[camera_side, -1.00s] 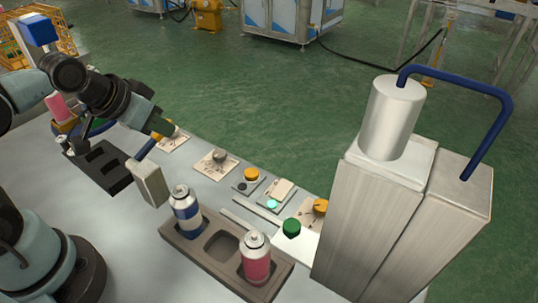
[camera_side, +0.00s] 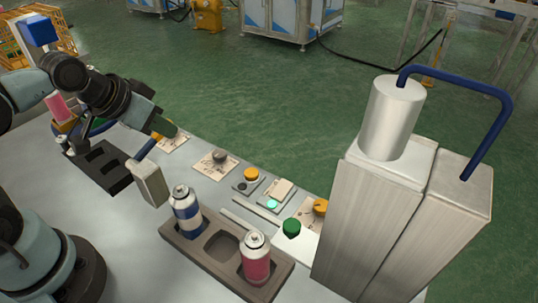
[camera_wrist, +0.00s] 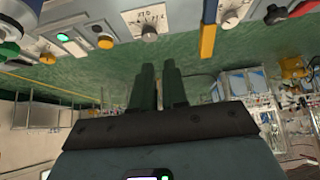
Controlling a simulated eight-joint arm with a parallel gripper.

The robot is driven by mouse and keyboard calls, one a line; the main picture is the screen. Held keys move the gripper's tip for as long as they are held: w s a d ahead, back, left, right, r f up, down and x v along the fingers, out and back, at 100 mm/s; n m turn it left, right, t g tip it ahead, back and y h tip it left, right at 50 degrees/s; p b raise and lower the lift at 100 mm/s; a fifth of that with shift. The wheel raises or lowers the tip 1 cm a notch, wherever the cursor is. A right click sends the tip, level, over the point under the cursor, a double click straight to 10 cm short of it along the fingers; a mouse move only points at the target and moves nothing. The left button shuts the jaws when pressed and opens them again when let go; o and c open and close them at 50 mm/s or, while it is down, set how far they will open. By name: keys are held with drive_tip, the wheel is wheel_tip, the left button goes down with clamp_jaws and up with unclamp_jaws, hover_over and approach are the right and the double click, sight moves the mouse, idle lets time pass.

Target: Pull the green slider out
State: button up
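The green slider shows as a round green knob (camera_side: 291,228) on a pale base at the foot of the tall metal machine. A green knob also shows at the upper left edge of the wrist view (camera_wrist: 10,49). My gripper (camera_side: 170,131) hangs in the upper left of the side view, over the far row of controls and well away from the green knob. In the wrist view its two dark green fingers (camera_wrist: 158,66) point away side by side, with a thin gap and nothing seen between them. Whether that gap means open or shut is unclear.
A brown tray (camera_side: 222,243) holds a blue-and-white can (camera_side: 185,208) and a red can (camera_side: 256,258). A blue-handled lever with a pale block (camera_side: 150,183) stands left of it. The tall metal machine (camera_side: 368,220) blocks the right. Several knobs and switches line the far table edge.

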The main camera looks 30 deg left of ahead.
drive_tip(key=o, duration=0.7)
drive_tip(key=shift+m+g+h, duration=0.5)
drive_tip(key=shift+m+g, duration=0.1)
drive_tip(key=shift+m, duration=0.2)
drive_tip(key=d, duration=0.1)
drive_tip(key=w+d+r, duration=0.1)
drive_tip(key=d, duration=0.1)
drive_tip(key=w+d+r, duration=0.1)
drive_tip(key=shift+d, duration=0.4)
drive_tip(key=shift+o, duration=0.4)
drive_tip(key=w+d+r+m+g, duration=0.1)
drive_tip(key=d+m+g, duration=0.1)
drive_tip(key=d, duration=0.6)
drive_tip(key=shift+w+r, duration=0.25)
drive_tip(key=shift+w, duration=0.1)
drive_tip(key=m+g+y, duration=0.1)
drive_tip(key=m+g, duration=0.3)
approach(291, 225)
wheel_tip(291, 225, down, 8)
drive_tip(key=shift+f, duration=0.25)
clamp_jaws()
